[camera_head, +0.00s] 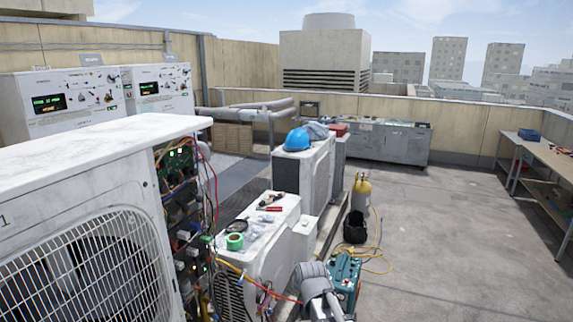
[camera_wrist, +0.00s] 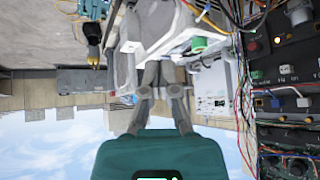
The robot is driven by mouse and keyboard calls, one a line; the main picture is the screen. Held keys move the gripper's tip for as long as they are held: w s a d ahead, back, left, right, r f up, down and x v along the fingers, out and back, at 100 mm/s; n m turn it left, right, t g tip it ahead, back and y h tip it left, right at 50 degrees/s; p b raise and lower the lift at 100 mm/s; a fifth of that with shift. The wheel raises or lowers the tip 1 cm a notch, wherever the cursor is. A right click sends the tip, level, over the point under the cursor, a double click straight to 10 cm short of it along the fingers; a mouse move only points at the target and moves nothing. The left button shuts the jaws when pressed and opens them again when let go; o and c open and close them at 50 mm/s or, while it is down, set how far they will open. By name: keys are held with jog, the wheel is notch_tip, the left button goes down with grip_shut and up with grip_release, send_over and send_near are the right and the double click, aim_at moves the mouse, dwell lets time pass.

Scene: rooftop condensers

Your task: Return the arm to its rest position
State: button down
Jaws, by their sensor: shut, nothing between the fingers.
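My gripper (camera_wrist: 160,75) shows in the wrist view, where its two grey fingers reach up from a teal body and come together with nothing between them. The wrist picture is upside down, with sky at the bottom. A white condenser unit with its wiring side open (camera_wrist: 285,85) lies along the right of that view, apart from the fingers. In the head view a grey jointed part, likely of my arm, shows at the bottom centre beside the low white unit (camera_head: 262,262). My fingers cannot be made out there.
A large condenser with exposed wiring (camera_head: 85,250) fills the left. Tools and green tape (camera_head: 235,241) lie on the low unit. A teal pump (camera_head: 345,272), yellow cylinder (camera_head: 361,190) and hoses stand right of it.

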jog(key=s+d+f+g+h, duration=0.1)
jog(key=s+d+f+g, duration=0.1)
jog(key=s+d, duration=0.4)
jog(key=s+d+f+m+g+b, duration=0.1)
jog(key=s+d+f+g, duration=0.2)
jog(key=s, duration=1)
jog(key=d+g, duration=0.2)
jog(key=d, duration=0.2)
jog(key=shift+s+d+f+m+g+h, duration=0.15)
jog(key=shift+d+m+g+h, duration=0.15)
jog(key=shift+h, duration=0.1)
